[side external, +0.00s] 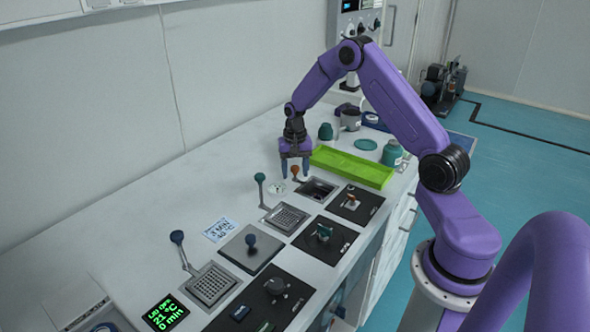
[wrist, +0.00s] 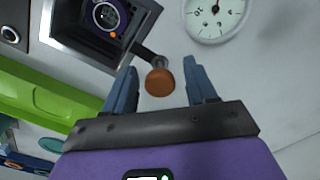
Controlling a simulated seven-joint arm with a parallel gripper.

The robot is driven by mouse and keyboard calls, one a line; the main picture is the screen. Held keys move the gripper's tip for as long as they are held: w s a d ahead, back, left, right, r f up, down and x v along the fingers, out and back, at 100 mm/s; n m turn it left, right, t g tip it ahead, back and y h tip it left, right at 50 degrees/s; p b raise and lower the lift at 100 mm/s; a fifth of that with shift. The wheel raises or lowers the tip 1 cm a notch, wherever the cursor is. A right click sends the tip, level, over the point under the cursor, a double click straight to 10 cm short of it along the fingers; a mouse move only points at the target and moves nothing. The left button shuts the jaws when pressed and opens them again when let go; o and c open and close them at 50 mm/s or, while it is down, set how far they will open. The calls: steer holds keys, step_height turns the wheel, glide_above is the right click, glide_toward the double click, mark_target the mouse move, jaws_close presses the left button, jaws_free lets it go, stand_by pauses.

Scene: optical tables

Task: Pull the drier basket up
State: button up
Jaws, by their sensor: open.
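An orange-brown round knob (wrist: 159,82) tops a short dark lever beside a square metal well (wrist: 75,45). The knob (side external: 295,170) and well (side external: 318,189) also show in the side view. My gripper (wrist: 160,66) is open and points down, with the knob between its two blue fingers and gaps on both sides. In the side view my gripper (side external: 295,173) is low over the worktop. A round dark device (wrist: 107,17) with a purple ring and orange dot sits in the well. No perforated basket surface is visible there.
A green tray (side external: 350,166) lies close behind the well. A round dial gauge (wrist: 215,15) is near the fingers. Teal-knobbed (side external: 260,177) and blue-knobbed (side external: 177,238) levers stand by perforated metal plates nearer the camera. Black control panels line the front edge.

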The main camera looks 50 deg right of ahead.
jaws_close()
steer(key=shift+r, duration=3.3)
jaws_free()
step_height(320, 180, up, 17)
steer(key=shift+r, duration=0.2)
